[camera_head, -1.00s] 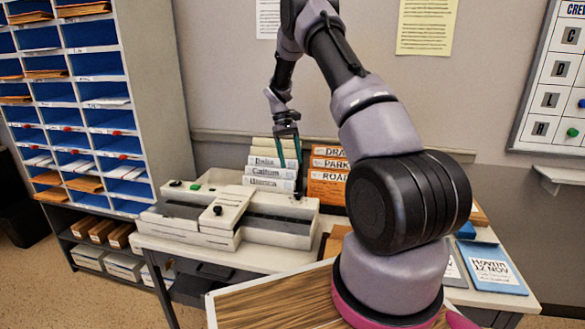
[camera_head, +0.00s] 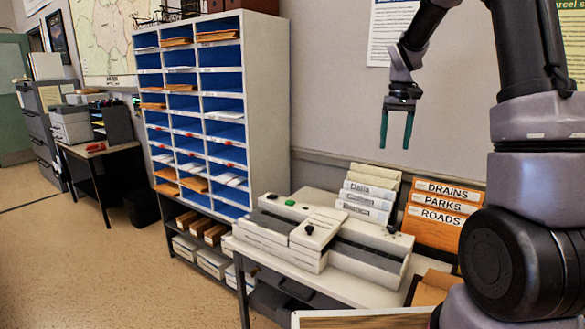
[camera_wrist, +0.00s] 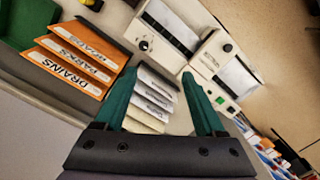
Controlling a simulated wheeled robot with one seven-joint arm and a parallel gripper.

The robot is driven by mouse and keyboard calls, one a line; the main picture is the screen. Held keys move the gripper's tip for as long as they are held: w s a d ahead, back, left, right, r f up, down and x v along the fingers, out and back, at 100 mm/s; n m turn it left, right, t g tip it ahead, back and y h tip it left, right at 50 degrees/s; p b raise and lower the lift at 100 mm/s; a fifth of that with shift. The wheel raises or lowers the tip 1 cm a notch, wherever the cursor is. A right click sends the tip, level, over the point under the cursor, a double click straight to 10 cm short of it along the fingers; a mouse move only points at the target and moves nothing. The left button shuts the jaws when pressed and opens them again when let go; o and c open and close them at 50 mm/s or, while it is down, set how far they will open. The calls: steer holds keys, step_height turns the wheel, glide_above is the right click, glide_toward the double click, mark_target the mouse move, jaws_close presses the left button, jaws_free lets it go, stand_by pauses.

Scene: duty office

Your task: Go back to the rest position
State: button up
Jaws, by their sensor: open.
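My gripper (camera_head: 397,128) hangs open and empty in the air above the side table, with its green fingers pointing down. In the head view it is in front of the bare wall, above the stack of white label holders (camera_head: 368,190). In the wrist view my gripper (camera_wrist: 168,100) shows its two green fingers spread apart. The white holders (camera_wrist: 153,98) appear between and beyond the fingers, well apart from them. Nothing is held.
A grey-white machine (camera_head: 310,240) and an orange rack labelled DRAINS, PARKS, ROADS (camera_head: 440,210) stand on the table. A tall blue pigeonhole cabinet (camera_head: 265,95) stands left of it. A dark desk (camera_head: 98,150) is farther left. The floor (camera_head: 90,260) at the left is clear.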

steer(key=s+a+r+m+t+y, duration=0.1)
steer(key=s+a+r+m+t, duration=0.2)
steer(key=s+r, duration=0.95)
steer(key=s+a+m+t, duration=0.1)
steer(key=s+t, duration=0.3)
steer(key=s, duration=0.9)
steer(key=shift+s+a+t+y, duration=0.3)
steer(key=shift+a+t+y, duration=0.1)
steer(key=shift+a, duration=0.2)
steer(key=shift+r, duration=0.1)
